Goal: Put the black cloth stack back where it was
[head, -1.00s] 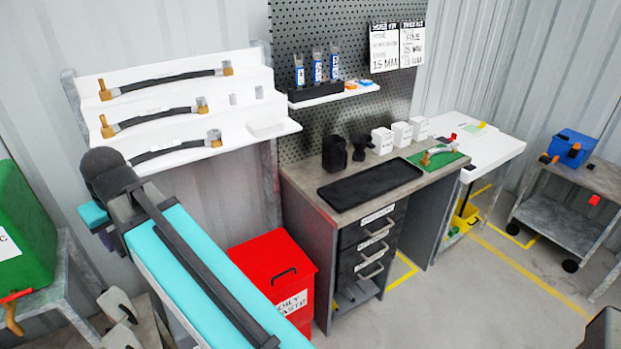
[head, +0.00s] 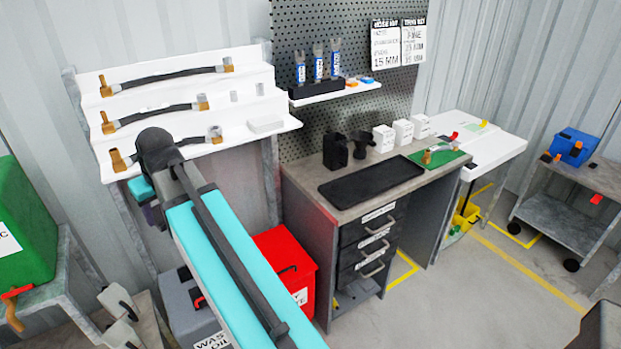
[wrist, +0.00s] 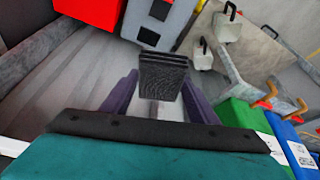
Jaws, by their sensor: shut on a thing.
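The black cloth stack (wrist: 163,75) shows in the wrist view as a dark, layered block with ribbed edges. My gripper (wrist: 160,97), with two purple fingers, is shut on it from both sides. The stack is held in the air above the floor. In the head view, my gripper (head: 152,213) is mostly hidden behind my arm, and the stack cannot be made out there. The gripper is in front of the white stepped rack (head: 100,160), below its lowest step.
The rack holds several hoses and a white block (head: 265,124). A red bin (head: 290,262) and a grey waste oil bin (head: 185,310) stand below my arm. The workbench (head: 305,185) with a black mat (head: 371,184) is to the right. A green container (head: 25,230) is at left.

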